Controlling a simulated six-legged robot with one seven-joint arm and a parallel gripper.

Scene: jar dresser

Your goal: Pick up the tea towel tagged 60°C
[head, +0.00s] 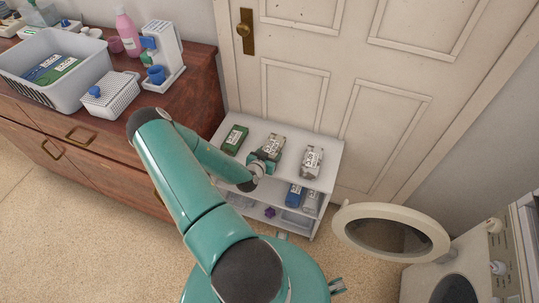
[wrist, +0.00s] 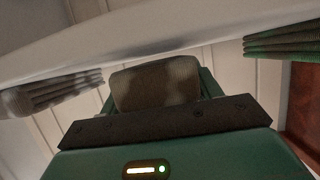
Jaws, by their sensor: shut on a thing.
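Three folded tea towels with white tags are at the top of the white shelf unit: a green one (head: 234,139) at left, a grey-beige one (head: 273,144) in the middle and a pale grey one (head: 312,161) at right. My gripper (head: 266,154) is shut on the middle towel. In the wrist view this towel (wrist: 155,86) fills the space between the fingers, with the green towel (wrist: 281,46) at right and the pale grey one (wrist: 48,94) at left. The tag writing is too small to read. I cannot tell whether the held towel touches the shelf.
The shelf unit (head: 331,150) stands against a panelled door (head: 300,90). Its lower level holds a blue bundle (head: 294,194) and a grey one (head: 311,201). A wooden dresser (head: 195,95) stands at left. An open round washer door (head: 391,236) juts out at right.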

